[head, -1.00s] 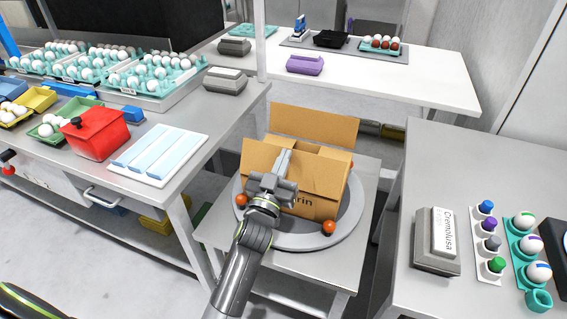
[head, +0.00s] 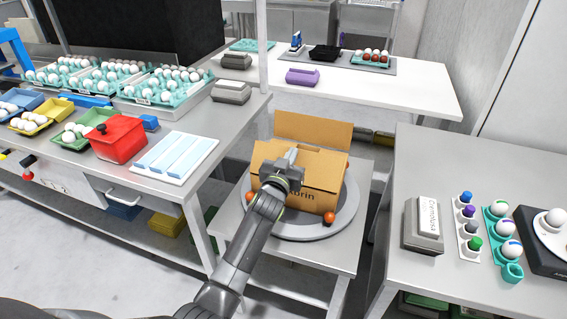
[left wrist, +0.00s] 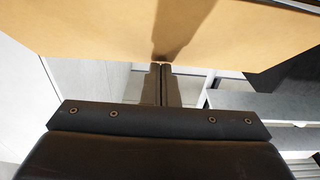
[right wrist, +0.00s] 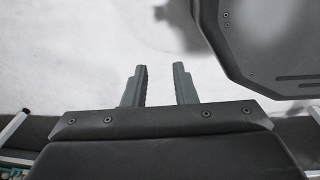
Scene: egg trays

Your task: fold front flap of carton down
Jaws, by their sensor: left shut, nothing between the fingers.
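The brown cardboard carton (head: 322,199) sits on a round grey turntable on a small table. Its back flap (head: 312,130) stands up. A front-side flap (head: 264,156) shows beside my left gripper (head: 291,153), partly hidden by it. My left gripper is shut and empty, at the carton's front top. In the left wrist view cardboard (left wrist: 90,30) fills the top, and the shut fingertips (left wrist: 161,67) are at its edge; I cannot tell if they touch. My right gripper (right wrist: 160,68) is open and empty over bare floor.
The turntable (head: 345,217) has orange balls (head: 329,218) at its rim. A left bench holds a red box (head: 118,138) and egg trays. A right table holds a grey carton (head: 423,226) and egg holders. Free floor lies between the tables.

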